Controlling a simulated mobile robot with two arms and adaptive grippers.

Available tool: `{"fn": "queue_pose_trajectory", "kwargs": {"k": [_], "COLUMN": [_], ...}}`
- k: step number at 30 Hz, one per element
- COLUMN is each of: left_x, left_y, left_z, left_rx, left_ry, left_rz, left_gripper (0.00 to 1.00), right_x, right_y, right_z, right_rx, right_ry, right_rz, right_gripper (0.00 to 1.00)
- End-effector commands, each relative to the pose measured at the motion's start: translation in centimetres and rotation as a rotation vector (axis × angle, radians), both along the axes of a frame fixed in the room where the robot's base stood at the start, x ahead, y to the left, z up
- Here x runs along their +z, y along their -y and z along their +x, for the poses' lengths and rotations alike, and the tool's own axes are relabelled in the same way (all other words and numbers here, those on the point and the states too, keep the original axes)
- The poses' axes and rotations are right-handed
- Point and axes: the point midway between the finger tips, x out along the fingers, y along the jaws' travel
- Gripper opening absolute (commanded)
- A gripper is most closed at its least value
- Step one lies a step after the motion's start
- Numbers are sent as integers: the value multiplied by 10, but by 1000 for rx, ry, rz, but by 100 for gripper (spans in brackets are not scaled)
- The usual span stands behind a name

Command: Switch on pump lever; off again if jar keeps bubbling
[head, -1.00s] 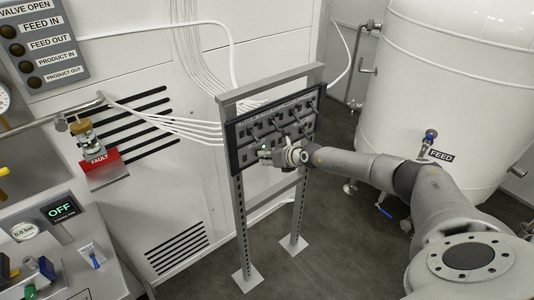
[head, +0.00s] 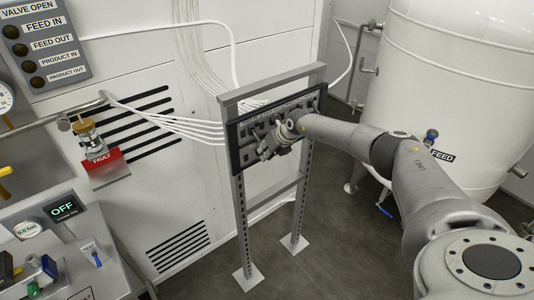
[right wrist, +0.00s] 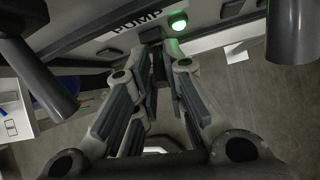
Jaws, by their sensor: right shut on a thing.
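The panel (head: 237,150) stands on a metal frame with a row of switch levers along it, several hidden behind my arm. My right gripper (head: 266,150) is at its lower front. In the right wrist view its fingers (right wrist: 160,85) are shut on a dark lever (right wrist: 158,68) under the PUMP label (right wrist: 136,26). A green lamp (right wrist: 178,20) glows beside the label. The lever's setting is hard to tell. A small amber jar-like fitting (head: 87,132) sits above a red FAULT sign (head: 102,160); bubbling cannot be made out. My left gripper is not in view.
A white tank (head: 460,85) with a FEED label stands at the right. White cables run from the wall to the panel. Floor is clear before the frame.

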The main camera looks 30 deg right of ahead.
Motion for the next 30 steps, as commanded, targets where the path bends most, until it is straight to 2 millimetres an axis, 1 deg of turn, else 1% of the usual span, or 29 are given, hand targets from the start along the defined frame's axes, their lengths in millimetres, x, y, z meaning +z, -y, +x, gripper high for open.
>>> {"fn": "queue_pose_trajectory", "kwargs": {"k": [1,12,13,17,26,30], "left_x": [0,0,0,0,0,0], "left_y": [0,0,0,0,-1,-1], "left_z": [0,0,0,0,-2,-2], "left_rx": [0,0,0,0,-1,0], "left_ry": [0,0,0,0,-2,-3], "left_rz": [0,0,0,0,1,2], "left_gripper": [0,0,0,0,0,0], "right_x": [2,2,2,2,1,4], "right_y": [1,1,1,1,0,1], "right_z": [1,1,1,1,0,-1], "right_rx": [-2,-1,-1,0,1,1], "right_ry": [1,-1,-1,-2,-4,-4], "right_rz": [0,0,0,-1,0,-1], "right_gripper": [0,0,16,33,34,34]}}
